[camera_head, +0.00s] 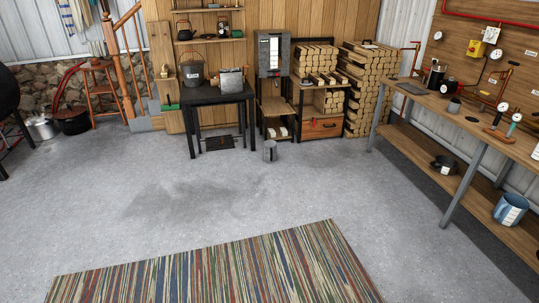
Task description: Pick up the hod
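A dark pail with a raised handle and a pale label (193,76), which looks most like the hod, stands upright on the left of a black table (222,97) near the back wall. A grey metal box (231,82) stands close to its right on the same table. Other vessels also show: a black pot (72,122) on the floor at the far left and a small grey can (270,151) on the floor right of the table. I cannot tell for certain which one is the hod. My gripper is not in view.
A striped rug (215,272) lies in the foreground, with open concrete floor (200,200) up to the table. A long workbench (475,125) runs along the right. Shelves with stacked firewood (370,85) stand at the back. A black rounded object is at the left edge.

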